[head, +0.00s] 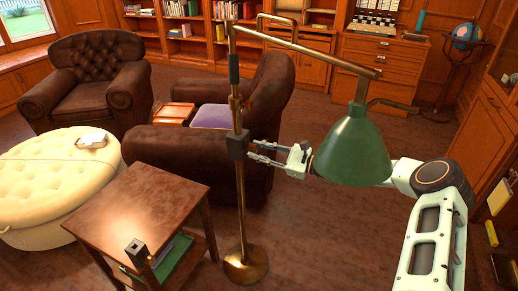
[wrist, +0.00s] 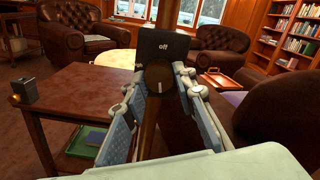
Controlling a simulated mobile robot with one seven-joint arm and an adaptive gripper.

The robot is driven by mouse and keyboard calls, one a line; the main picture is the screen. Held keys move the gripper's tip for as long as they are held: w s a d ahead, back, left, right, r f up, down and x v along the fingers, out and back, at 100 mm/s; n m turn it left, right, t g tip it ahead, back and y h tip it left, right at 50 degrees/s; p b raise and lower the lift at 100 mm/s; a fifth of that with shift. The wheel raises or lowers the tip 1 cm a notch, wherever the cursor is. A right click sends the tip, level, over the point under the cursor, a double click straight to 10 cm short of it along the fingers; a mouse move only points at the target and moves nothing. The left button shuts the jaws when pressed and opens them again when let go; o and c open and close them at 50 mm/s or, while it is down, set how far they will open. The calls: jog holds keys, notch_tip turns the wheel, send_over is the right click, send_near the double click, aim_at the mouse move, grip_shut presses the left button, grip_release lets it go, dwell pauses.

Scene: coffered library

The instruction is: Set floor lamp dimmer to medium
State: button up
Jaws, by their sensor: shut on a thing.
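The floor lamp has a brass pole (head: 241,205) and a green shade (head: 352,152) that hangs in front of my arm. Its black dimmer box (head: 237,147) is fixed midway up the pole. In the wrist view the dimmer box (wrist: 165,46) shows the word "off" at its top. A round dark knob (wrist: 158,76) sits below the word, with a short white mark on its lower part. My gripper (head: 255,151) reaches the dimmer from the right. In the wrist view my gripper (wrist: 160,80) has one finger on each side of the knob and is shut on it. Other dial labels are hidden.
A wooden side table (head: 150,210) with a small dark object (head: 137,252) stands left of the pole. Leather armchairs (head: 95,80) and a cream ottoman (head: 55,185) stand behind and left. The lamp's round base (head: 246,265) rests on open floor.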

jog(key=shift+m+p, duration=0.3)
jog(key=shift+m, duration=0.9)
jog(key=o, duration=1.2)
jog(key=shift+c, duration=0.2)
jog(key=v, duration=1.2)
